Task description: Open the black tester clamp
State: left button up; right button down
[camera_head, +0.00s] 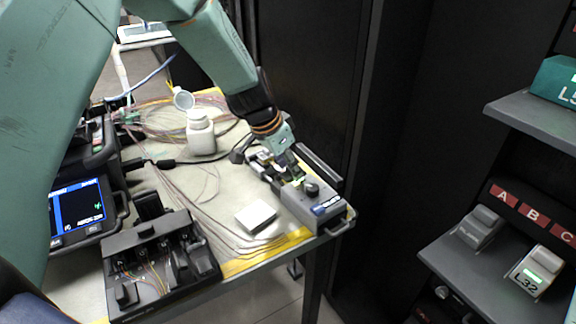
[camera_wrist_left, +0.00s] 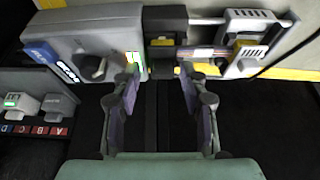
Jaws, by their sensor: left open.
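The tester is a grey device (camera_head: 312,207) with a dark knob, at the right end of the table. In the left wrist view its grey body (camera_wrist_left: 85,25) fills the top left. A black clamp (camera_wrist_left: 165,18) sits beside the grey body, at the top middle of that view. My left gripper (camera_head: 290,165) is over the tester's clamp end and partly hides it in the head view. In the left wrist view its two fingers (camera_wrist_left: 160,92) stand apart with nothing between them, just below the black clamp. I cannot tell whether they touch it. My right gripper is not in view.
A white bottle (camera_head: 201,134) with its lid open, a small white box (camera_head: 256,217) and loose fibres lie on the table. A black splicer (camera_head: 160,262) is at the front left, near a screen unit (camera_head: 78,212). Shelves (camera_head: 470,275) stand at the right.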

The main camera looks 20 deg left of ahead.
pick_arm(q)
jog(key=shift+s, duration=0.1)
jog(key=shift+a, duration=0.15)
jog(key=shift+w+f, duration=0.15)
jog(key=shift+w, duration=0.15)
jog(key=shift+c, duration=0.9)
jog(key=shift+s, duration=0.15)
jog(key=c, duration=0.4)
grip_shut()
